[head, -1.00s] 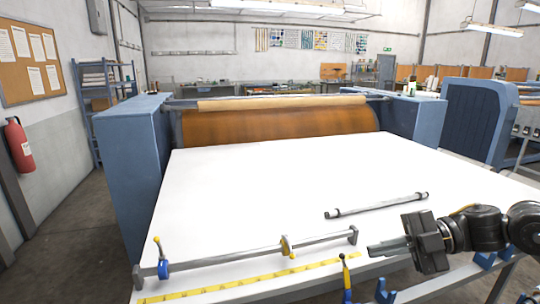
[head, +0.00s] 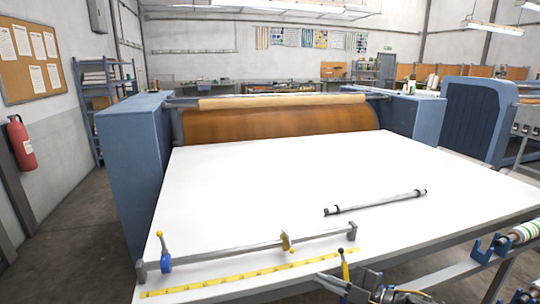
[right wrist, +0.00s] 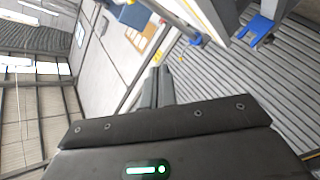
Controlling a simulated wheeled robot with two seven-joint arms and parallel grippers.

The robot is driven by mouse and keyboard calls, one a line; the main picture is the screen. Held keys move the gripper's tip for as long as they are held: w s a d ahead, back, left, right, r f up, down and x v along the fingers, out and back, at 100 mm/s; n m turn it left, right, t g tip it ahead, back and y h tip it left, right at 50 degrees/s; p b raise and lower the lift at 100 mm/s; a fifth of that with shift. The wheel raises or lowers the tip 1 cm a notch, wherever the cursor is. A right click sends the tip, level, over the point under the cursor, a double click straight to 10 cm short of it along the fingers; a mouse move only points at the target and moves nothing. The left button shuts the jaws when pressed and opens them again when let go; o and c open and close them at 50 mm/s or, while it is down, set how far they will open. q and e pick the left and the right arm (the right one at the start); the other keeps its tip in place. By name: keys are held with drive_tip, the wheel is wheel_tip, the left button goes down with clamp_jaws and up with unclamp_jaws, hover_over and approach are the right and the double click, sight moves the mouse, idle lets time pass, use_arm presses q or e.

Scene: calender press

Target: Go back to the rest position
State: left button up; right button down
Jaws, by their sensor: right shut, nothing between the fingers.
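My right gripper (head: 326,281) is low at the bottom of the head view, by the front edge of the white table (head: 300,195). Its dark fingers point left, and most of the arm is cut off below the frame. In the right wrist view the fingers (right wrist: 158,86) lie together, shut and empty. My left gripper is not in view.
A clamp bar (head: 250,249) with blue and yellow parts lies along the front edge beside a yellow tape measure (head: 240,279). A grey rod (head: 375,203) lies on the table. Blue brackets with a striped roll (head: 522,233) stand at right.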

drive_tip(key=s+d+f+m+h, duration=0.4)
drive_tip(key=s+f+m+h, duration=0.15)
drive_tip(key=f, duration=0.25)
drive_tip(key=s+d+f+m+h, duration=0.3)
drive_tip(key=s+f+m+h, duration=0.15)
drive_tip(key=f+m, duration=0.3)
drive_tip(key=s+d+f+m+g+h, duration=0.25)
drive_tip(key=s+f, duration=0.25)
drive_tip(key=s, duration=0.4)
drive_tip(key=s+d+f+m+g+h, duration=0.1)
drive_tip(key=s+d+f+m+g, duration=0.25)
drive_tip(key=s, duration=0.55)
wheel_tip(320, 180, down, 33)
drive_tip(key=s+n+g+b, duration=0.1)
drive_tip(key=s+g+b, duration=0.1)
drive_tip(key=b, duration=0.3)
drive_tip(key=s+d+f+b, duration=0.3)
drive_tip(key=s+f, duration=1.2)
drive_tip(key=f, duration=0.3)
drive_tip(key=shift+s+f+n+g+b, duration=0.15)
drive_tip(key=shift+f+n+g+b, duration=0.15)
drive_tip(key=shift+g+b, duration=0.1)
